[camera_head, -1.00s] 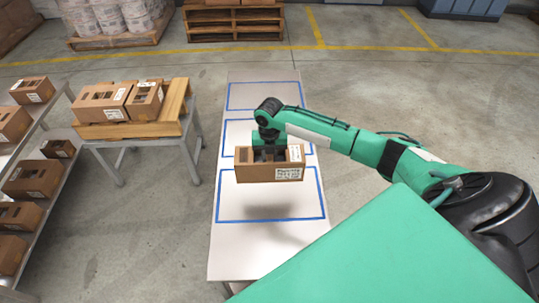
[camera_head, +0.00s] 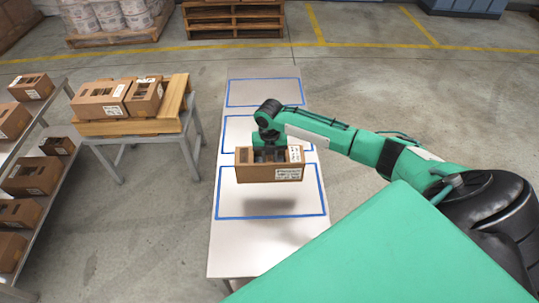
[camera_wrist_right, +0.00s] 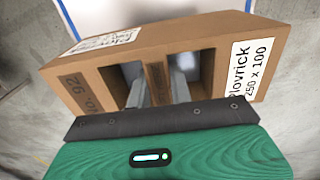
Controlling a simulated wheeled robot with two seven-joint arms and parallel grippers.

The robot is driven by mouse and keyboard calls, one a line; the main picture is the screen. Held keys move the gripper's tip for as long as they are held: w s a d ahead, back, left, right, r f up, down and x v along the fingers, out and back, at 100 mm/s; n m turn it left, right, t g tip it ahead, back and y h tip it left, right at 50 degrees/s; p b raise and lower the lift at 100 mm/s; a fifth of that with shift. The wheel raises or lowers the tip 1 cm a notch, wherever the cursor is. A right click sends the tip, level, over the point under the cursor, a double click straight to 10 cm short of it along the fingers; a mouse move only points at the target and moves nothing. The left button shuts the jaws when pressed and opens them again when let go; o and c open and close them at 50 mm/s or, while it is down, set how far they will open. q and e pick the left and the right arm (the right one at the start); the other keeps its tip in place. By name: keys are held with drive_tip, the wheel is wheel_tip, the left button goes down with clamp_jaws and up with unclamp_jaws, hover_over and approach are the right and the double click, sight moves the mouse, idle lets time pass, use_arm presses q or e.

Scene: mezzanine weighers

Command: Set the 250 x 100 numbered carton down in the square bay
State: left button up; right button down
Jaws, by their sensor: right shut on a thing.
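The numbered carton (camera_head: 255,174) is brown, with a white label and openings in its top. In the right wrist view, the carton (camera_wrist_right: 215,35) reads "250 x 100" and "No. 92". My right gripper (camera_wrist_right: 158,88) has its fingers in the two top openings, shut on the strip between them. In the head view, my right gripper (camera_head: 268,149) holds the carton roughly level above the table (camera_head: 235,245); a shadow lies below it. The near blue-outlined bay (camera_head: 270,205) is partly behind the carton, as is the middle bay (camera_head: 235,135). My left gripper is out of view.
A far blue-outlined bay (camera_head: 264,93) is empty. A grey stand (camera_head: 150,140) at left bears a wooden pallet (camera_head: 172,108) with cartons (camera_head: 100,98). A shelf rack (camera_head: 47,185) with several cartons is at far left. Open floor lies right of the table.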

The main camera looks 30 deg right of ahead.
drive_tip(key=shift+f+b, duration=2.25)
drive_tip(key=shift+f, duration=2)
drive_tip(key=shift+f+b, duration=0.55)
drive_tip(key=shift+f, duration=0.5)
drive_tip(key=shift+f, duration=0.2)
drive_tip(key=c, duration=1.2)
unclamp_jaws()
drive_tip(key=shift+o, duration=0.2)
